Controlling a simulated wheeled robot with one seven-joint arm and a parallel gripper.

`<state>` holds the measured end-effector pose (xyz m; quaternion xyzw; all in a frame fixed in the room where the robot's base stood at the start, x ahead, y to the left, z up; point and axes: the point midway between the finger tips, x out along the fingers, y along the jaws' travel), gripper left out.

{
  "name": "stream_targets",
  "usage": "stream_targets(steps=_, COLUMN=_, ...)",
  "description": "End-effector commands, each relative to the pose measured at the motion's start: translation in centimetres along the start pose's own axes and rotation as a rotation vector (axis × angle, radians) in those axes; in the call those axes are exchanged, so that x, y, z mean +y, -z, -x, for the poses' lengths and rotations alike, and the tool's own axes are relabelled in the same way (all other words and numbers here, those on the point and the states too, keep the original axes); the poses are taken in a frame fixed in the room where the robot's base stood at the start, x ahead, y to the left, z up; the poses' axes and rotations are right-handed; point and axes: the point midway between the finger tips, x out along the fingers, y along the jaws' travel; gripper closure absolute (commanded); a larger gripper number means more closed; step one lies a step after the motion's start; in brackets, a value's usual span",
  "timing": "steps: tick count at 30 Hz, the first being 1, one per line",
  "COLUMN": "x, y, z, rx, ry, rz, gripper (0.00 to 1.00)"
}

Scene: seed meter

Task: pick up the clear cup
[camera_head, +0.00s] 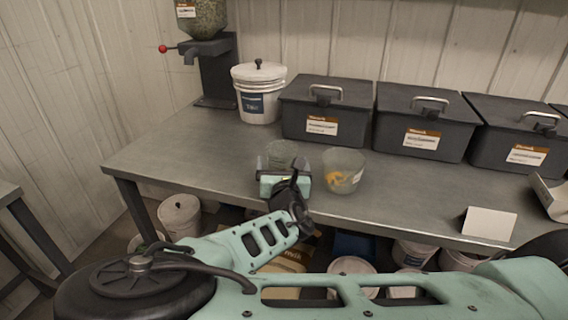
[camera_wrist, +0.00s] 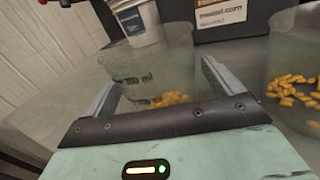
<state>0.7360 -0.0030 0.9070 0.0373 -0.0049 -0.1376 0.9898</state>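The clear cup (camera_wrist: 150,72) has printed volume marks on its wall and some yellow kernels low inside. In the head view the clear cup (camera_head: 286,152) stands upright on the metal table, partly hidden by my gripper. My gripper (camera_head: 284,176) is at the near side of the cup. In the wrist view the fingers of my gripper (camera_wrist: 157,75) are spread wide, one on each side of the cup. A slight gap seems to show at the right finger; contact on the left is unclear.
A second clear container (camera_head: 345,165) with yellow kernels stands close on the right. A white lidded bucket (camera_head: 258,95) and several dark lidded bins (camera_head: 322,115) line the back. A dispenser (camera_head: 213,75) stands back left. The table's left front (camera_head: 170,160) is clear.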

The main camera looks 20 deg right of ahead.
Motion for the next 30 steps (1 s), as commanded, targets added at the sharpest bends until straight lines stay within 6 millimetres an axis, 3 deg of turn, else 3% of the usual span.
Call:
stream_targets(steps=1, x=0.0, y=0.0, z=0.0, rx=0.0, ry=0.0, rz=0.0, gripper=0.17)
stream_targets(steps=5, x=0.0, y=0.0, z=0.0, rx=0.0, ry=0.0, rz=0.0, gripper=0.53)
stream_targets(steps=6, x=0.0, y=0.0, z=0.0, rx=0.0, ry=0.0, rz=0.0, gripper=0.56)
stream_targets(steps=17, x=0.1, y=-0.9, z=0.0, rx=-0.002, ry=-0.001, rz=-0.002, gripper=0.56)
stream_targets(steps=30, x=0.7, y=-8.6, z=0.0, rx=-0.002, ry=-0.001, rz=-0.002, gripper=0.56)
